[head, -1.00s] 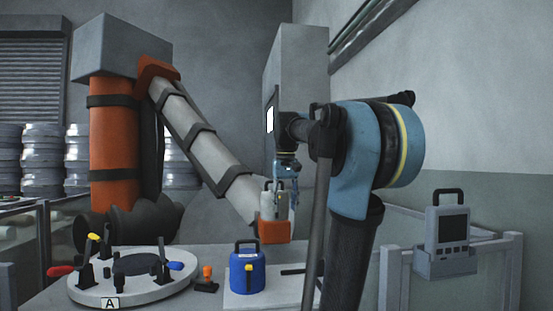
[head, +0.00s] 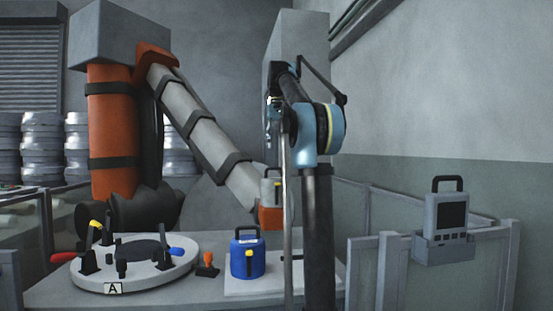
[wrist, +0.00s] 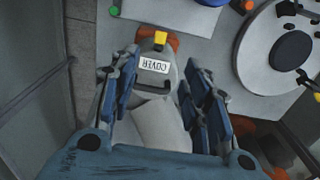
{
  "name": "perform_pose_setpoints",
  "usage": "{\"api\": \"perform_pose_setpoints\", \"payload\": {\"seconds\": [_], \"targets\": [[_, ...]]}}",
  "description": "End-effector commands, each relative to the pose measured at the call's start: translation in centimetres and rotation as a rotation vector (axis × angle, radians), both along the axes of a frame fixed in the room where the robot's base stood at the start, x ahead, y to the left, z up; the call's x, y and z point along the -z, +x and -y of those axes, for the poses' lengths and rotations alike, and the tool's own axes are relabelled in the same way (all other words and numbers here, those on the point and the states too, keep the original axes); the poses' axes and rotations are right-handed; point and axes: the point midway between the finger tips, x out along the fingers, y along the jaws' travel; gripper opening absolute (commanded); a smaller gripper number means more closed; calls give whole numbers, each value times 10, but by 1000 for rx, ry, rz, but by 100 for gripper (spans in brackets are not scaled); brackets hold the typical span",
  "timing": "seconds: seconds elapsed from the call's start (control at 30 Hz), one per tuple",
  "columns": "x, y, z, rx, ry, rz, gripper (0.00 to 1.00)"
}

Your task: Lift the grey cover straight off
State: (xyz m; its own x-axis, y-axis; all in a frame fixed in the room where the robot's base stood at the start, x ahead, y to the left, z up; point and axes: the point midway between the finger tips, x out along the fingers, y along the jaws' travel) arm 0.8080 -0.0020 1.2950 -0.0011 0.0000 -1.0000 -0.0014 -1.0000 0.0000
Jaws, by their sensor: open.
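The grey cover (head: 270,188) sits on the orange end (head: 270,217) of the big grey-and-orange arm, partly hidden by my arm in the head view. In the wrist view the cover (wrist: 153,78) bears a white COVER label, a black handle and a yellow tab. My gripper (wrist: 163,72) is open, its blue fingers on either side of the cover in that picture, with nothing between them held. In the head view my gripper (head: 272,145) hangs above the cover, small and partly hidden. The exact height gap is hard to tell.
A blue container (head: 247,262) stands on a white plate on the table. A round white mould (head: 135,268) with clamps and an A label lies at left, an orange-knobbed tool (head: 207,266) between them. Rails and a handheld unit (head: 447,218) are at right.

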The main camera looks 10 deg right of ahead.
Motion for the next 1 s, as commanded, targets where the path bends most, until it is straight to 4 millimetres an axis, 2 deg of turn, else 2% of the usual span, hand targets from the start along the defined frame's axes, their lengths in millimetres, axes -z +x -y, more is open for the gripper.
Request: {"api": "perform_pose_setpoints", "payload": {"seconds": [0.27, 1.0], "targets": [[29, -1, 0, 0, 0, 0, 43], [143, -1, 0, -1, 0, 0, 43]]}}
